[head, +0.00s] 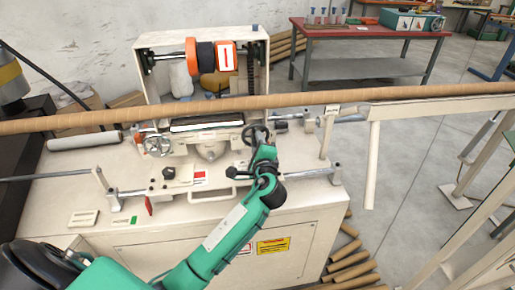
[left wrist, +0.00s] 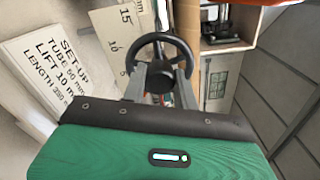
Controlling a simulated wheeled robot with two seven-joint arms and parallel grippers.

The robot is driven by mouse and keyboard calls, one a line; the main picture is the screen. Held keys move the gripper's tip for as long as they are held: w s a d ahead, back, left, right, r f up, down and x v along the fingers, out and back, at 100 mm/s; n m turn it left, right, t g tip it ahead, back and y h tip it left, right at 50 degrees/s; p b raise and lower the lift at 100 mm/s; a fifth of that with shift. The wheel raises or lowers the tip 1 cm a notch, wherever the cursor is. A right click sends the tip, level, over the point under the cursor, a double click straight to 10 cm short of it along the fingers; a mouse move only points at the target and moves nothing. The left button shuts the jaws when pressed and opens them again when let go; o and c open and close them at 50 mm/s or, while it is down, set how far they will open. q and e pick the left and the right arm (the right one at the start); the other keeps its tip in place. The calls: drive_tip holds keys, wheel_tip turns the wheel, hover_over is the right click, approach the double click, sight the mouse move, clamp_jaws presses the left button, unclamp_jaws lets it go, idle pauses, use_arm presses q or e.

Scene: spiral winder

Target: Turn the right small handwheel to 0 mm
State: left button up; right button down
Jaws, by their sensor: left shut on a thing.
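The right small handwheel (head: 247,133) is black and sits on the front of the winder, right of its middle. In the left wrist view the black handwheel (left wrist: 160,38) fills the upper middle, with its rim and spokes showing. My left gripper (head: 262,153) reaches it from the front. In the left wrist view my left gripper (left wrist: 160,83) has its two grey fingers shut on a dark part at the wheel's near side. A pale scale (left wrist: 122,30) with the numbers 15 and 10 stands left of the wheel; its pointer cannot be made out. My right gripper is out of view.
A long brown tube (head: 330,99) crosses above the handwheel. Another, metallic handwheel (head: 158,146) is at the left. A set-up sign (left wrist: 62,62) reads tube 50 mm, lift 10 mm. A black knob (head: 169,173) and white handle (head: 211,198) are nearby.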

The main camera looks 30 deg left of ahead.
use_arm(q)
drive_tip(key=shift+n+b, duration=0.4)
drive_tip(key=shift+n, duration=0.4)
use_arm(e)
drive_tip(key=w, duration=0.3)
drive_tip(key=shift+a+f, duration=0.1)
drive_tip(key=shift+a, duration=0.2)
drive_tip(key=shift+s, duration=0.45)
use_arm(q)
drive_tip(key=o, duration=1)
drive_tip(key=shift+c, duration=0.2)
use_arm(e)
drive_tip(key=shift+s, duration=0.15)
use_arm(q)
drive_tip(key=b+v, duration=0.2)
drive_tip(key=v, duration=1.1)
drive_tip(key=shift+s+d, duration=0.25)
drive_tip(key=shift+s, duration=0.05)
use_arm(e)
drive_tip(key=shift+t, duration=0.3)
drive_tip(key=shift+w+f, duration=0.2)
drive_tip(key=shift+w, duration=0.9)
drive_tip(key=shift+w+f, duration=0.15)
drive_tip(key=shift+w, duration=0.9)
